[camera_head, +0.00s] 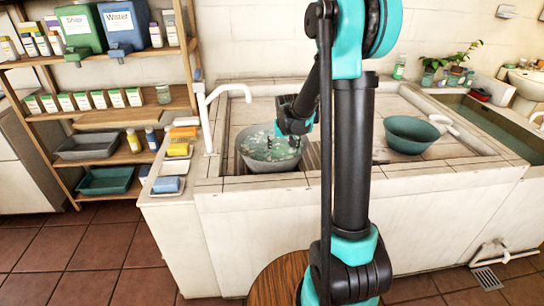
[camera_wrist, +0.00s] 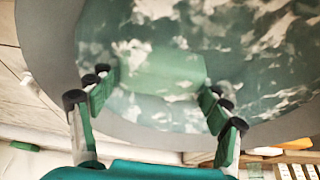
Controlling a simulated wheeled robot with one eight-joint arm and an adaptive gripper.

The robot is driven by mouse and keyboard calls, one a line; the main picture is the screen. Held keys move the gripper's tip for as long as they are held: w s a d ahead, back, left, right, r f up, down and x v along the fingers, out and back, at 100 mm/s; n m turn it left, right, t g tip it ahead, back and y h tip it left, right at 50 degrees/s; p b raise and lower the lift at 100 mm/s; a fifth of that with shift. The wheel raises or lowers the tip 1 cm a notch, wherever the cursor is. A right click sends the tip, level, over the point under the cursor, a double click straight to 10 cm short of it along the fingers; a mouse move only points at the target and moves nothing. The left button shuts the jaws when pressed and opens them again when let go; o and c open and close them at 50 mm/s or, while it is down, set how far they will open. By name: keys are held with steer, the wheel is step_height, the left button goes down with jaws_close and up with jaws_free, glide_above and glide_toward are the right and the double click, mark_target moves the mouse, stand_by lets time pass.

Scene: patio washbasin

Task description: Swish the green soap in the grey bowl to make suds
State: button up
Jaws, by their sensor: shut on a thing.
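The grey bowl (camera_head: 266,166) stands in the tiled washbasin, left of my arm, holding greenish water with patches of white suds. In the wrist view its grey rim (camera_wrist: 45,40) curves around the water. The green soap (camera_wrist: 160,72) is a pale green block at the water, between my fingertips. My gripper (camera_wrist: 163,88) is shut on the soap, with its fingers on either side of it. In the head view my gripper (camera_head: 284,142) points down into the bowl; the soap cannot be made out there.
A white tap (camera_head: 208,115) rises just left of the bowl. A green bowl (camera_head: 408,136) stands to the right, beyond my arm. Yellow and blue soap bars (camera_head: 166,185) lie in dishes on the left ledge. A wooden shelf (camera_head: 118,117) with bottles and trays stands far left.

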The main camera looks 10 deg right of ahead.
mark_target(284, 153)
steer(key=shift+w, duration=0.8)
steer(key=shift+s+a, duration=0.15)
steer(key=shift+s, duration=2.8)
steer(key=shift+w, duration=2.95)
steer(key=shift+s, duration=3)
steer(key=shift+w, duration=3)
steer(key=shift+s, duration=3)
